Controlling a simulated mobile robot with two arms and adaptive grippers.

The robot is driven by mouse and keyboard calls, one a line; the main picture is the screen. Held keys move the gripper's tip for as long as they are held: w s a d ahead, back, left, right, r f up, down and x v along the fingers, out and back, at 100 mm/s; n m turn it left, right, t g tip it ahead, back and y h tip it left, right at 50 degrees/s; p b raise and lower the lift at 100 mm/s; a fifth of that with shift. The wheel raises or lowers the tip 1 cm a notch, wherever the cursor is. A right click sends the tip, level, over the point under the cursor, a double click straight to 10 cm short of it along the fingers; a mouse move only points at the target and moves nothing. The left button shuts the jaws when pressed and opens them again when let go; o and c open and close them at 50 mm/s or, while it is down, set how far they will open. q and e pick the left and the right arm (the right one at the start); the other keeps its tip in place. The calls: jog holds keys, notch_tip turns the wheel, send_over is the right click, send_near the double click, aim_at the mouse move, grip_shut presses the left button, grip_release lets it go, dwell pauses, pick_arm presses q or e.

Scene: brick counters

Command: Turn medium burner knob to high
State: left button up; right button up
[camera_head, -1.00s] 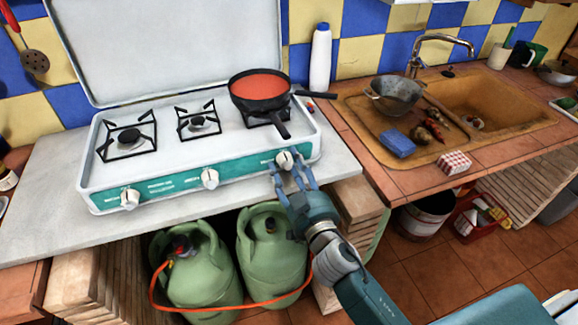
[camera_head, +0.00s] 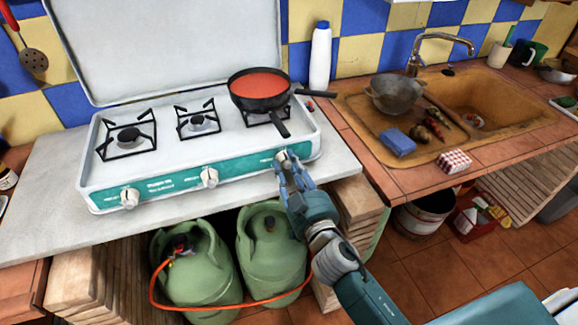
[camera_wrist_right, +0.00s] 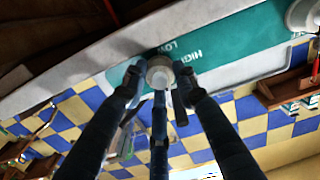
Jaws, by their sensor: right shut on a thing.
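The white stove (camera_head: 200,135) stands on the counter with its lid raised and a green front panel (camera_head: 245,166). The panel carries a left knob (camera_head: 130,198), a middle knob (camera_head: 209,177) and a right knob (camera_head: 282,156). My right gripper (camera_head: 285,168) is shut on the right knob. In the right wrist view, the fingers of my right gripper (camera_wrist_right: 160,82) surround this knob (camera_wrist_right: 160,68), beside the words HIGH and LOW (camera_wrist_right: 182,50). Its pointer direction is hard to tell. My left gripper is not in view.
Green gas bottles (camera_head: 272,265) stand below the counter. A white bottle (camera_head: 320,60) and a sink (camera_head: 505,105) are to the right.

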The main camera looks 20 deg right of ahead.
jog(key=shift+r, duration=0.3)
jog(key=n, duration=0.4)
jog(key=shift+w+a+r, duration=0.1)
jog(key=shift+r, duration=0.05)
jog(key=n+p, duration=0.1)
jog(key=n, duration=0.4)
jog(key=shift+a, duration=0.1)
jog(key=n, duration=0.4)
jog(key=shift+a+f+n+p, duration=0.1)
jog(key=shift+f+n+p, duration=0.05)
jog(key=shift+n, duration=0.8)
jog(key=shift+f+n+p, duration=0.1)
jog(key=shift+n+p, duration=0.05)
jog(key=shift+n, duration=0.8)
jog(key=shift+f, duration=0.1)
